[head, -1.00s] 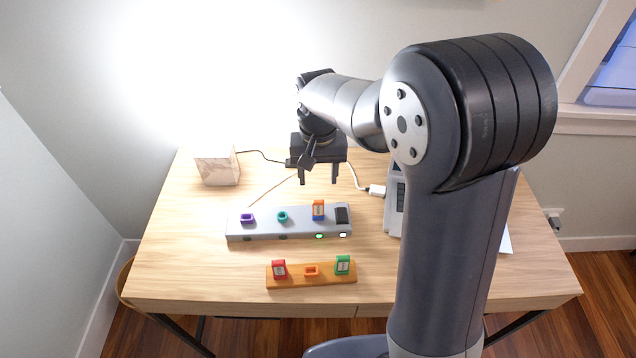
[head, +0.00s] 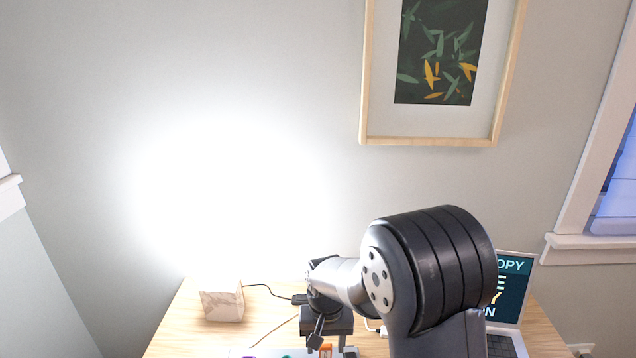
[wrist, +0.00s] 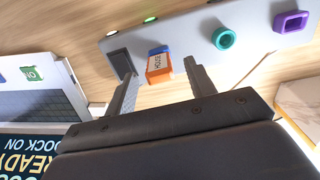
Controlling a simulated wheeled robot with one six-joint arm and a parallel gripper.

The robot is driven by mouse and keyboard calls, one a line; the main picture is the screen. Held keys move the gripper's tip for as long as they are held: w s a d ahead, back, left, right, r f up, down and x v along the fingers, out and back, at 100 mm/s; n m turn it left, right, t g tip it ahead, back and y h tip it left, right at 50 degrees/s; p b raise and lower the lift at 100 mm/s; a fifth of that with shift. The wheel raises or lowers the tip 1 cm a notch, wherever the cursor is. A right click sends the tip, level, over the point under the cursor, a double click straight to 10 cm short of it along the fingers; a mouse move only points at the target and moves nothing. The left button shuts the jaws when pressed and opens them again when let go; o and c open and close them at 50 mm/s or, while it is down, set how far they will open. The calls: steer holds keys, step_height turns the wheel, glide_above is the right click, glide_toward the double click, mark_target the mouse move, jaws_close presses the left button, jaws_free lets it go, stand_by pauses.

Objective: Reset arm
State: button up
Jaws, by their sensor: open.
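My gripper (wrist: 160,82) is open and empty in the wrist view, its two fingers apart above the desk. Beyond the fingertips stands the grey dock strip (wrist: 185,35). An orange and blue block (wrist: 159,66) sits on the dock, showing between the fingers in the picture; I see no contact. A teal ring-shaped socket (wrist: 224,38) and a purple socket (wrist: 290,22) are on the same dock. In the head view my gripper (head: 329,347) hangs over the desk at the lower edge, its fingertips near the frame's bottom. Only the dock's top edge shows there.
A laptop (head: 512,290) stands right of my arm, partly hidden. A marbled box (head: 222,300) sits at the desk's left, with a black cable beside it. A framed leaf picture (head: 440,70) hangs on the wall. Desk (head: 190,335) between box and gripper is mostly clear.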

steer(key=shift+f, duration=0.8)
steer(key=shift+r+p, duration=0.3)
steer(key=shift+r, duration=0.05)
